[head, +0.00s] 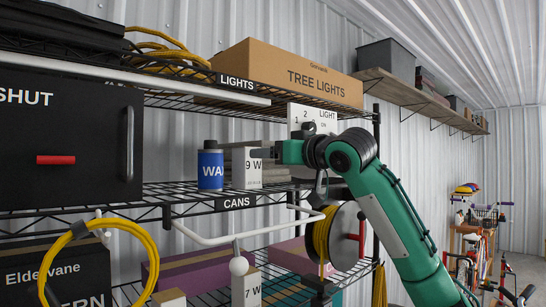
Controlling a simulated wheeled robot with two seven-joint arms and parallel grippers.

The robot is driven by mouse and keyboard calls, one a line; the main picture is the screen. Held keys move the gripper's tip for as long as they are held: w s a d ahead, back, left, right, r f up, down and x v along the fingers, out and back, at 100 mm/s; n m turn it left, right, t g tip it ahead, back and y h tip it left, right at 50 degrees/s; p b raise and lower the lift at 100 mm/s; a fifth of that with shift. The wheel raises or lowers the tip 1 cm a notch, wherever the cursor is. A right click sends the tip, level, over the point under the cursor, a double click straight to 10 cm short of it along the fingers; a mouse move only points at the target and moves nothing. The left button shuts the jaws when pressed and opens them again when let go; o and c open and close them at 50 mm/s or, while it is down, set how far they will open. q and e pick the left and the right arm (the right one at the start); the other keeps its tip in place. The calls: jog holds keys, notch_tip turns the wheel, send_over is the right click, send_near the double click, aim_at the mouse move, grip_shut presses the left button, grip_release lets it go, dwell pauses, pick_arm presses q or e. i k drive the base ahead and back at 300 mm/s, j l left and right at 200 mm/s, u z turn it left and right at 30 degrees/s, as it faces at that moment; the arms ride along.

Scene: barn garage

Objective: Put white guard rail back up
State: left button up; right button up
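A white rail (245,238) with bent ends hangs low in front of the middle shelf, below the CANS label. It runs from near a dark bracket at the left to the shelf post at the right. A white ball-ended stem (238,265) hangs from its middle. My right gripper (258,153) comes in from the right on a green arm and points left, above the rail and apart from it. It is in front of a white box on the middle shelf; its finger gap is not clear. My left gripper is not in view.
The middle shelf (130,193) holds a blue can (210,166) and a white box (245,163). A cord reel (346,236) hangs right of the rail, and a yellow coil (150,250) hangs at left. A black cabinet (70,110) fills the upper left.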

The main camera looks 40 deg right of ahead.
aim_at(238, 265)
jog(key=k+l, duration=0.1)
jog(key=k, duration=0.9)
